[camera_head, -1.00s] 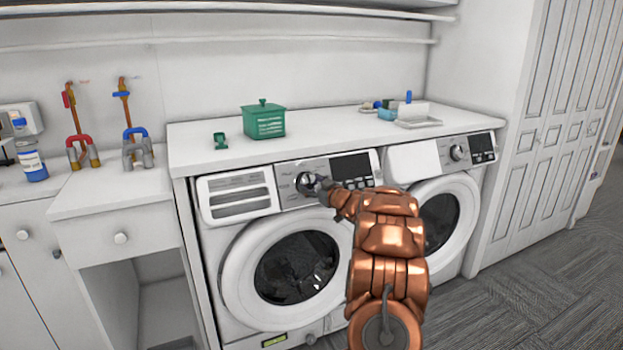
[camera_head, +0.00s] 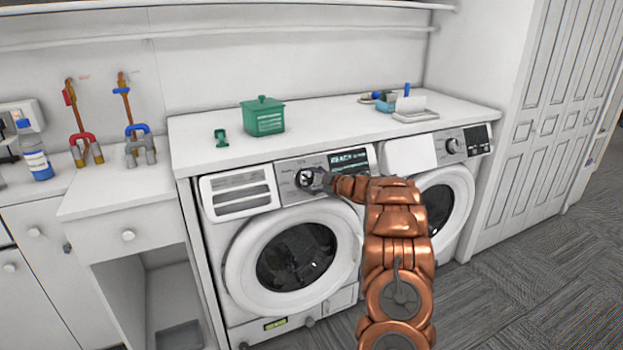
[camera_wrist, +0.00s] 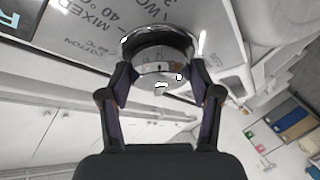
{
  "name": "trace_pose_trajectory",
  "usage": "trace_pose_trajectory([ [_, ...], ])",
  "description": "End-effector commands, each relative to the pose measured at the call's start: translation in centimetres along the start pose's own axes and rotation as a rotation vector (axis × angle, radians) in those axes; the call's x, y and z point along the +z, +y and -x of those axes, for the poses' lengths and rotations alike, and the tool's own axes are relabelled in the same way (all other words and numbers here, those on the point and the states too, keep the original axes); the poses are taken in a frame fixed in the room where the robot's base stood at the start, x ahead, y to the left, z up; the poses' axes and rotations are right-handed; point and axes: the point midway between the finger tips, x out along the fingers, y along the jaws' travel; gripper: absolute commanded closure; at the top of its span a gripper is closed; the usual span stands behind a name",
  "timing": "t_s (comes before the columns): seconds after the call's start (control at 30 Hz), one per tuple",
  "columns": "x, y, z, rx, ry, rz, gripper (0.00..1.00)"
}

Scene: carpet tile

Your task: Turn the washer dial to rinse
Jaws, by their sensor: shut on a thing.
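The washer (camera_head: 232,285) is the left of two white front-loading machines. Its round, shiny dial (camera_head: 304,178) is on the grey control panel, left of a lit display (camera_head: 350,160). My gripper (camera_head: 318,180) is at the dial, coming from the right. In the wrist view the dial (camera_wrist: 158,45) is large, at top centre, and the two fingers of my gripper (camera_wrist: 160,82) are closed on its sides. The labels "MIXED", "40°" and "COTTON" show on the panel (camera_wrist: 85,30). A rinse label and the dial's setting cannot be made out.
A second machine (camera_head: 450,215) with its own dial stands to the right. The white counter (camera_head: 330,125) above holds a green box (camera_head: 264,116), a small green item (camera_head: 221,138) and a white tray (camera_head: 415,115). Carpet at right is clear.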

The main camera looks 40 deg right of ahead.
Motion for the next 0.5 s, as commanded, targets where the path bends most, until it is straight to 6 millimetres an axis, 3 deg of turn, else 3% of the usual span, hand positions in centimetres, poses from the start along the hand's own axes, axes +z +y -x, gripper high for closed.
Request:
trace_pose_trajectory([
  [0.37,0.07,-0.24,-0.08,-0.007,0.0,0.004,0.71],
  [0.4,0.08,-0.24,-0.08,-0.007,0.0,0.004,0.36],
  [0.5,0.07,-0.22,-0.08,-0.006,0.0,0.004,0.25],
])
